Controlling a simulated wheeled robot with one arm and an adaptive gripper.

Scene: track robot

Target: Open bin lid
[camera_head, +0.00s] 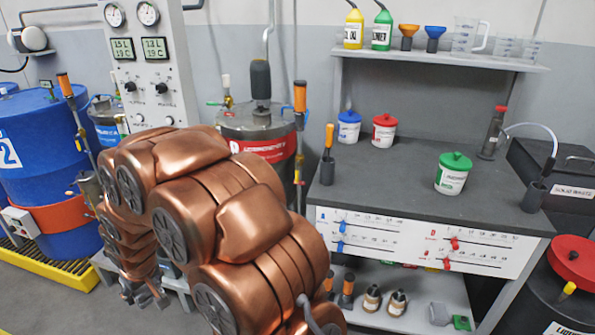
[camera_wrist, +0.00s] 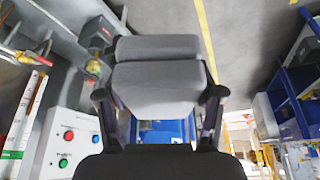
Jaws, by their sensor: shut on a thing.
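My gripper (camera_wrist: 159,96) shows in the wrist view, with a dark finger on each side of a grey block (camera_wrist: 158,78). It is shut on this block, which has two rounded parts; I cannot tell what the block belongs to.
A grey workbench (camera_head: 395,190) holds white tubs with coloured lids and tool holders. A blue drum (camera_head: 40,165) stands on a yellow pallet at the left. The wrist view shows a button panel (camera_wrist: 68,140) at left, blue shelving at right and open floor (camera_wrist: 245,40) with a yellow line.

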